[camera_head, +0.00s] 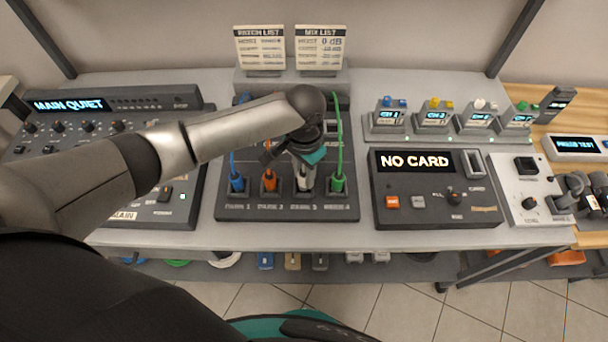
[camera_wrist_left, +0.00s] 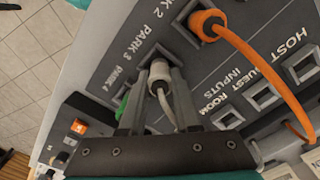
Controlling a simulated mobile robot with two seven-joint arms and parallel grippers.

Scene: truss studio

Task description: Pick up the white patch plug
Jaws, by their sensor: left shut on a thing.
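The white patch plug (camera_head: 305,181) stands in the socket marked PARK 3 on the dark patch panel (camera_head: 240,209), between the orange plug and the green plug. In the left wrist view the white plug (camera_wrist_left: 159,72) sits between my two fingers, its pale cable running back past them. My left gripper (camera_head: 306,168) reaches down over the panel from above and is shut on the plug. It also shows in the left wrist view (camera_wrist_left: 155,85). Part of the plug and its cable are hidden by the gripper in the head view. My right gripper is not in view.
The orange plug (camera_head: 269,180) and green plug (camera_head: 337,182) stand close on either side, with the blue plug (camera_head: 236,182) farther left. Their cables rise behind. A NO CARD console (camera_head: 430,215) is to the right, and a mixing desk (camera_head: 165,225) is to the left.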

